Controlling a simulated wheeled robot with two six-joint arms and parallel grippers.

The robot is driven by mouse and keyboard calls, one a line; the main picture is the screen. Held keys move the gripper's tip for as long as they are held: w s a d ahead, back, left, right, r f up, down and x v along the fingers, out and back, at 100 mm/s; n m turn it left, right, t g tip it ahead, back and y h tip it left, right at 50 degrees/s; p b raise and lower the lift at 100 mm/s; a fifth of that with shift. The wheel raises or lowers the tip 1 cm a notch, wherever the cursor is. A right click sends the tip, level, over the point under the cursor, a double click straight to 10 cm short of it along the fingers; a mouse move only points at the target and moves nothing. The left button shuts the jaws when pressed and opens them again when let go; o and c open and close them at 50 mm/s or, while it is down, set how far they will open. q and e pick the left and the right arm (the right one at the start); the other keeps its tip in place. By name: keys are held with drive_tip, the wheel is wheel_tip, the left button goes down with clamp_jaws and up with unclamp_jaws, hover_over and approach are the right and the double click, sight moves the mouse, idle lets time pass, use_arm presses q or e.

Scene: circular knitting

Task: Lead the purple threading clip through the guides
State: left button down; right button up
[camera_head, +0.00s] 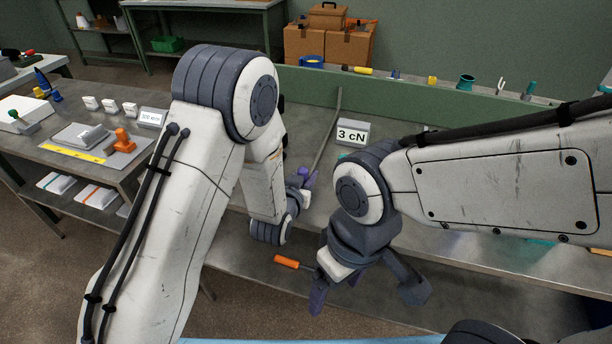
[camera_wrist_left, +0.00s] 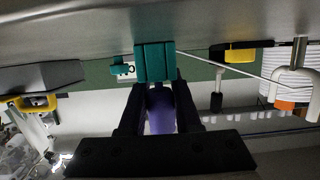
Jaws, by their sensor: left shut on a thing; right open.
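The purple threading clip (camera_wrist_left: 160,115) sits between the dark fingers of my left gripper (camera_wrist_left: 158,100) in the left wrist view; the gripper is shut on it. A teal block (camera_wrist_left: 155,62) stands just beyond the fingertips, and I cannot tell whether they touch. In the head view my left gripper (camera_head: 301,185) is low over the bench, partly hidden by its own arm, with a bit of purple at its tip. The guides are mostly hidden behind my arms in the head view.
A thin grey rod (camera_head: 328,130) slants up beside the "3 cN" sign (camera_head: 352,132). An orange handle (camera_head: 287,262) lies near the front edge. In the wrist view a hooked metal piece (camera_wrist_left: 298,75), a yellow-black part (camera_wrist_left: 248,53) and a pale strand (camera_wrist_left: 225,69) are at right.

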use_arm(q)
drive_tip(key=c, duration=0.5)
unclamp_jaws()
drive_tip(key=shift+f, duration=0.1)
drive_tip(key=shift+s, duration=0.1)
drive_tip(key=b+v, duration=0.1)
drive_tip(key=v, duration=0.3)
drive_tip(key=shift+s+a, duration=0.1)
drive_tip(key=shift+s, duration=0.25)
drive_tip(key=p+v, duration=0.2)
drive_tip(key=p, duration=0.2)
drive_tip(key=p+v, duration=0.2)
drive_tip(key=p, duration=0.3)
drive_tip(key=shift+r, duration=0.4)
drive_tip(key=shift+s+a+p, duration=0.2)
drive_tip(key=shift+s+p, duration=0.3)
drive_tip(key=shift+p, duration=0.1)
drive_tip(key=shift+s, duration=0.2)
